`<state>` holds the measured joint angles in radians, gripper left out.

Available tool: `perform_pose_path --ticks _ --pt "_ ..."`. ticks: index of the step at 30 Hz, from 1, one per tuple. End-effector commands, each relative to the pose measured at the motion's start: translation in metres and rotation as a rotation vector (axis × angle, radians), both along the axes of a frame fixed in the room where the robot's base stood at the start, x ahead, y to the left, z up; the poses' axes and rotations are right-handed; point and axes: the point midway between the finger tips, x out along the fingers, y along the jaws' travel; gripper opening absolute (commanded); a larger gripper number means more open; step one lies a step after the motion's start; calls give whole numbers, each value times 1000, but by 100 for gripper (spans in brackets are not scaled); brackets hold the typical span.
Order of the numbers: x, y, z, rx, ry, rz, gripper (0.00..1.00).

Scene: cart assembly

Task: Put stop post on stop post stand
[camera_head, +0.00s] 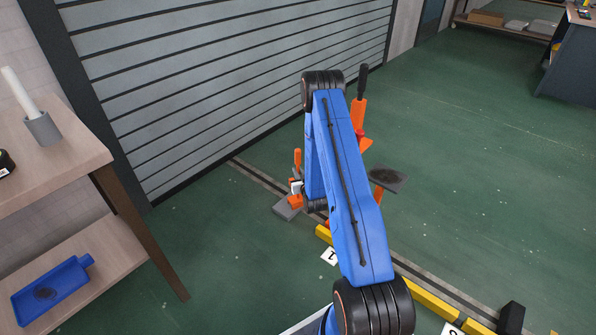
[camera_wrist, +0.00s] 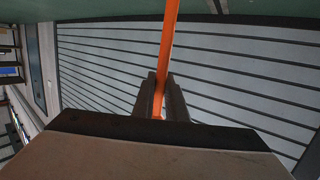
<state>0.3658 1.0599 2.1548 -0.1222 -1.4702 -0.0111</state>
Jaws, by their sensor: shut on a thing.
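My gripper (camera_wrist: 160,96) is shut on a long thin orange bar, which I take to be the stop post (camera_wrist: 169,40). In the wrist view the bar runs from between the dark fingers up to the top edge. In the head view an upright orange piece (camera_head: 297,158) shows just left of my blue arm, above a grey block (camera_head: 287,207) on the floor, likely the stand. Whether the post touches the block cannot be told. My arm hides most of the gripper in the head view.
An orange upright with a black handle (camera_head: 360,105) and a dark plate (camera_head: 388,180) stand right of my arm. A yellow floor strip (camera_head: 432,298) and a rail run along the floor. A wooden shelf table (camera_head: 60,160) stands left. A slatted shutter (camera_head: 220,80) is behind.

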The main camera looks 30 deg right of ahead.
Motion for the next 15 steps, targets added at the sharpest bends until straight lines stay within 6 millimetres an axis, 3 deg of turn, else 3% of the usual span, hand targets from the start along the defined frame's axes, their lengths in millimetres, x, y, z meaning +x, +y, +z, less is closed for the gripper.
perform_pose_path --ticks 10,15 --pt "0 0 -32 0 -2 0 0" --pt "1 0 -38 -1 -4 0 0"
